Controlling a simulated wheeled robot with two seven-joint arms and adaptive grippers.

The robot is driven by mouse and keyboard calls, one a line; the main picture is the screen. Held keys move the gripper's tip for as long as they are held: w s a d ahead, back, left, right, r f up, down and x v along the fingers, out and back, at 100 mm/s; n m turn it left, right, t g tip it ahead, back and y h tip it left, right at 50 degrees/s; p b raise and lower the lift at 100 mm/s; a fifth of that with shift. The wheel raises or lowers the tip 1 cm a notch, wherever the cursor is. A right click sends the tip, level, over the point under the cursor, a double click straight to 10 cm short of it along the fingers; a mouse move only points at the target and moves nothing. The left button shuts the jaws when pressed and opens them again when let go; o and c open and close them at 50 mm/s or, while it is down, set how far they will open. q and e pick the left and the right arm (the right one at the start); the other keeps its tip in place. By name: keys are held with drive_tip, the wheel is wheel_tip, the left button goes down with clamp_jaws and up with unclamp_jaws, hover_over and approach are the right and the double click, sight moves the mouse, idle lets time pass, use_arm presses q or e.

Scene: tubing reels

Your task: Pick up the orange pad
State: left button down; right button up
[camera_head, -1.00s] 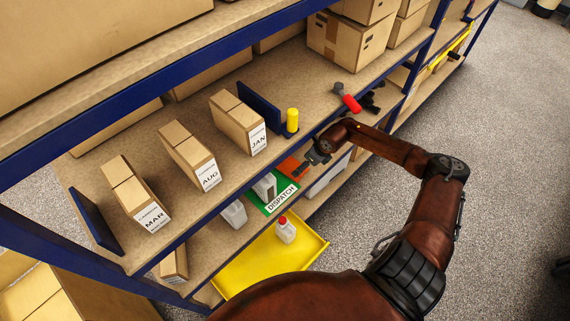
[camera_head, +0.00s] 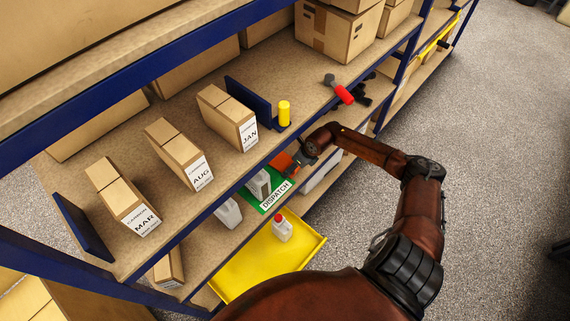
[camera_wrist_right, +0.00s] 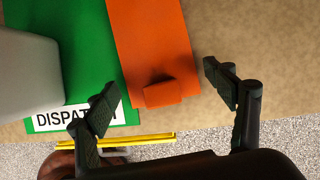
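The orange pad (camera_head: 281,161) lies beside the green DISPATCH mat (camera_head: 270,203) on the lower shelf, partly hidden by my arm. In the right wrist view the orange pad (camera_wrist_right: 150,40) is a flat strip with a small raised orange block (camera_wrist_right: 168,92) near its front end. It overlaps or borders the green mat (camera_wrist_right: 92,55). My right gripper (camera_wrist_right: 160,80) is open and empty, its fingers spread to either side of the block's end of the pad. Contact cannot be told. In the head view the right gripper (camera_head: 294,168) is small and at the pad. My left gripper is not in view.
A grey container (camera_wrist_right: 25,75) stands on the mat. A yellow tray (camera_head: 235,278) with a red-capped white bottle (camera_head: 282,229) is below.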

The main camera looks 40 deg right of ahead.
drive_tip(key=c, duration=0.6)
